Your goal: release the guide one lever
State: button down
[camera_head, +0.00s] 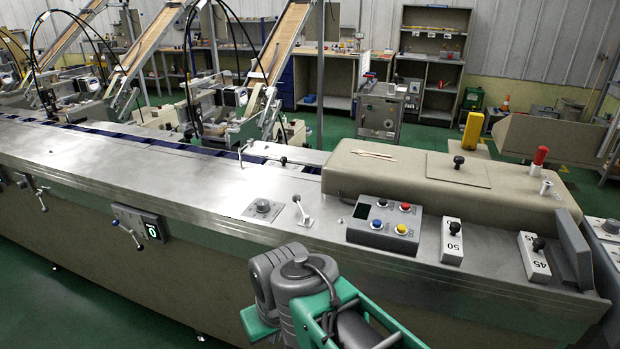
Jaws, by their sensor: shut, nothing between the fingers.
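Several levers show on the long steel machine (160,175), and none bears a readable "guide one" label. A small lever with a pale ball end (297,199) stands tilted on a plate on the steel top. A lever (126,231) sits on the front face beside a digital display (152,231) reading 0. Another front lever (40,188) is at the far left. Two black-knobbed levers, one (454,228) on a plate marked 50 and one (538,244) on a plate marked 45, are at the right. My green and grey arm rises at the bottom centre; my gripper does not show.
A grey control box (384,226) with coloured buttons sits on the steel top. A round dial (263,207) is left of the small lever. The left steel top is mostly clear.

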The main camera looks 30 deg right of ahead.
aim_at(296, 198)
jog(key=u, duration=0.3)
jog(key=i, duration=1)
jog(key=u, duration=0.75)
